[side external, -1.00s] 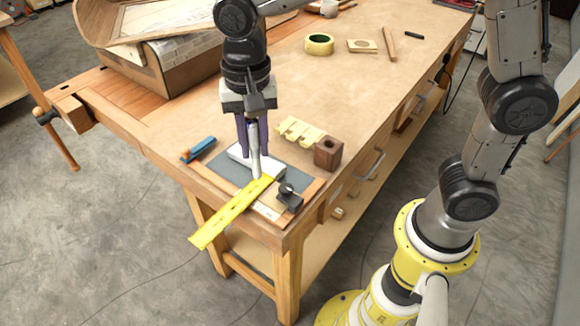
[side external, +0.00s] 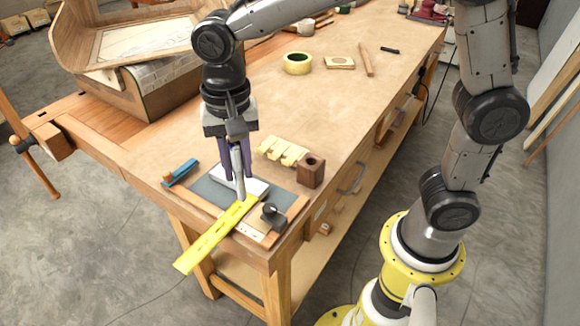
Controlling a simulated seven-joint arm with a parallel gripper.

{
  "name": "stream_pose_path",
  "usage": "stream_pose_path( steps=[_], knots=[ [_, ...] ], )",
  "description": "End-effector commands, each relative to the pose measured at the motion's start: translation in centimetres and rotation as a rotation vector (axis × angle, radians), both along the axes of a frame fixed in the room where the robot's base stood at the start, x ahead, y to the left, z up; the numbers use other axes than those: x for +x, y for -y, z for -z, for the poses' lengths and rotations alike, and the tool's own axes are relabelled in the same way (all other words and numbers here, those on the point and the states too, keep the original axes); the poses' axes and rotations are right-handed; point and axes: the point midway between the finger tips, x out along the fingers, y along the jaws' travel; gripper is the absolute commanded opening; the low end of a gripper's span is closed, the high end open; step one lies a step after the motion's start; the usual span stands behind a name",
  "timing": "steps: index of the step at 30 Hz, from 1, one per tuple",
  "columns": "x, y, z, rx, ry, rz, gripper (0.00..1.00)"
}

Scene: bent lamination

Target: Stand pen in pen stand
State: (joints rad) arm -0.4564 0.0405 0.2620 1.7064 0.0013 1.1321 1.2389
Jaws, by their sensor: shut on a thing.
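My gripper (side external: 236,172) is above the front corner of the workbench, pointing down. It is shut on a light grey pen (side external: 239,184), which hangs close to upright with its lower end by the yellow ruler's inner end. I cannot tell whether the pen touches anything below. The pen stand (side external: 311,170), a dark wooden block with a round hole in its top, stands to the right of my gripper. Its hole looks empty.
A white block (side external: 257,187) lies behind the pen on a grey mat (side external: 207,190). The yellow ruler (side external: 213,236) overhangs the bench edge. A small black tool (side external: 273,216), yellow notched piece (side external: 282,151) and blue tool (side external: 181,172) lie around.

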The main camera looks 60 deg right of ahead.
Motion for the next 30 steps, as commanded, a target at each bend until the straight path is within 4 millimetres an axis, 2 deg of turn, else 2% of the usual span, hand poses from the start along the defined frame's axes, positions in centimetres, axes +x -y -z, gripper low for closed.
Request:
stream_pose_path(
  steps=[2, 5, 12, 18, 24, 30],
  knots=[
    [-0.7, 0.7, 0.0, 0.001, 0.001, 0.007, 0.00],
    [-1.2, 3.2, -0.6, 0.001, 0.003, 0.066, 0.00],
    [-2.8, 11.4, -2.6, 0.002, 0.002, 0.294, 0.00],
    [-4.1, 16.1, -3.8, 0.001, 0.001, 0.451, 0.00],
    [-4.4, 18.1, -4.3, 0.001, -0.002, 0.520, 0.00],
    [-4.4, 18.3, -3.5, 0.001, -0.003, 0.527, 0.00]
  ],
)
